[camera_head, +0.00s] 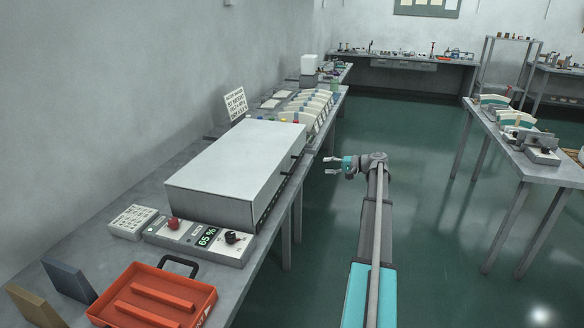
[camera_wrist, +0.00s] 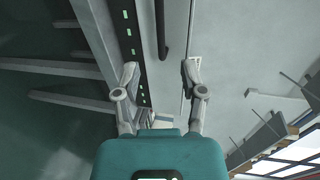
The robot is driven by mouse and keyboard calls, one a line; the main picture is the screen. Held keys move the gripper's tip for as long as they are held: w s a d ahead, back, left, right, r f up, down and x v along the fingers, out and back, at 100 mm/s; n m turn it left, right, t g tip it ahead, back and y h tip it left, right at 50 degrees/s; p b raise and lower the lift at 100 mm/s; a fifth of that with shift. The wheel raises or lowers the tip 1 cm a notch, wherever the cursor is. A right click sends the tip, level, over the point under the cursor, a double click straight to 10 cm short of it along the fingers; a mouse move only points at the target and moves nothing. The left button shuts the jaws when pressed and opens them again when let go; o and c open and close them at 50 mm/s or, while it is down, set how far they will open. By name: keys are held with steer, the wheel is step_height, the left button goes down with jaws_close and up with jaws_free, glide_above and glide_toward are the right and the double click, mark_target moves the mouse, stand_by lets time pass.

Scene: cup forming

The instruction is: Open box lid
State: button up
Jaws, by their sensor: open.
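The large pale grey box (camera_head: 235,165) sits on the long bench at the left, and its lid looks shut. A dark handle (camera_head: 297,160) shows on its right side, near the far end. My gripper (camera_head: 327,166) is open and empty, to the right of the box and apart from it, with its fingers toward the handle side. In the wrist view, my gripper (camera_wrist: 160,73) has its two fingers spread. A dark bar, which looks like the handle (camera_wrist: 163,30), lies ahead between them, beside a dark strip with green marks (camera_wrist: 130,40).
A control panel (camera_head: 198,240) with a green display and knobs stands before the box. A red tray (camera_head: 155,298) is nearer on the bench. Curved white-topped parts (camera_head: 310,105) stand beyond the box. The floor (camera_head: 420,150) right of the bench is open up to another table (camera_head: 540,165).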

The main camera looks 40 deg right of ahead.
mark_target(295, 166)
steer(key=shift+w+a, duration=0.1)
steer(key=shift+w, duration=0.05)
steer(key=b+x, duration=0.2)
steer(key=x, duration=1.1)
steer(key=shift+w+a+b, duration=0.15)
steer(key=shift+w+b, duration=0.05)
steer(key=shift+b, duration=0.2)
jaws_close()
